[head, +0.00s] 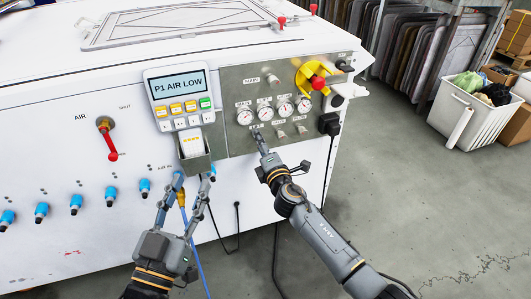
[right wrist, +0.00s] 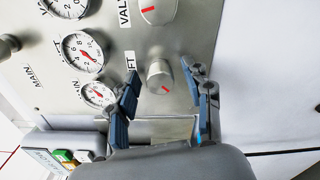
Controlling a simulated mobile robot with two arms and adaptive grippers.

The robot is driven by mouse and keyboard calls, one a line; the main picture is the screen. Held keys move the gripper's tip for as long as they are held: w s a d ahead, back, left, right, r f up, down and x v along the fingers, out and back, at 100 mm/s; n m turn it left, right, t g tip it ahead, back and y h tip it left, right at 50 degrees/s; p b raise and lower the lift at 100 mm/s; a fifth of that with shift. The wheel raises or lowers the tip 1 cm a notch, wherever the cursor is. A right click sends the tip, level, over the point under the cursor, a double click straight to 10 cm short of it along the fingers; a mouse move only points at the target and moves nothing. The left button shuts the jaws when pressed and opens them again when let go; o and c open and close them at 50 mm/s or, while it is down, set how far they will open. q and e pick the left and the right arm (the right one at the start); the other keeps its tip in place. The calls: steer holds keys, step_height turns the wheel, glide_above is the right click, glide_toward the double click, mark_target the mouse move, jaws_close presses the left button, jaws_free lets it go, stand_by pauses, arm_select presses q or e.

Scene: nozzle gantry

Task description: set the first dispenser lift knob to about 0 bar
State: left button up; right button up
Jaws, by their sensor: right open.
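The lift knob (right wrist: 160,75) is a short grey cylinder with a red mark on its face; the label beside it is partly hidden and ends in "IFT". My right gripper (right wrist: 165,79) is open, with one fingertip on each side of the knob; contact cannot be told. In the head view my right gripper (head: 260,138) is at the panel (head: 235,82) below the row of gauges and hides the knob there. A gauge (right wrist: 82,52) with a red needle shows beside the knob in the wrist view. My left gripper (head: 192,181) is open below the card holder.
Two neighbouring knobs (head: 281,134) are to the right of my right gripper. A yellow and red switch (head: 317,82) is at the panel's upper right. The display (head: 180,84) reads "P1 AIR LOW". A red-handled AIR valve (head: 108,138) and several blue fittings are on the left.

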steer(key=v, duration=1.1)
steer(key=shift+s, duration=0.35)
steer(key=shift+d, duration=0.1)
